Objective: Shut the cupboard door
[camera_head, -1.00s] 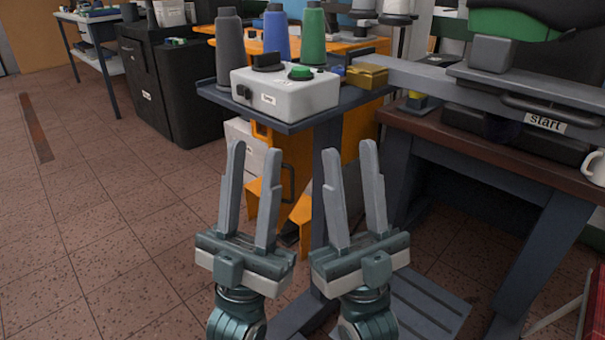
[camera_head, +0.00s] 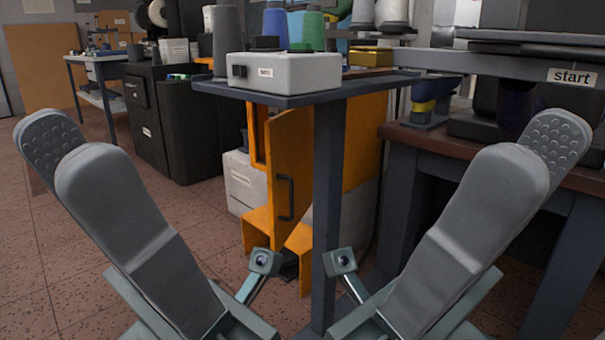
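The orange cupboard (camera_head: 364,140) stands behind the grey post of a small table. Its orange door (camera_head: 291,155) stands open, with a dark bar handle (camera_head: 285,198) on the face towards me. A dark opening shows left of the door's upper part. The post and tabletop hide part of the cupboard. My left gripper (camera_head: 66,150) is at the left, close to the camera, open and empty. My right gripper (camera_head: 533,152) is at the right, also close, open and empty. Both point upward, well apart from the door.
The small table (camera_head: 310,97) carries a white control box (camera_head: 285,72) and thread cones. A brown-topped workbench (camera_head: 440,143) with a machine labelled "start" stands at the right. A black cabinet (camera_head: 180,120) stands at the left. The floor at the left is clear.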

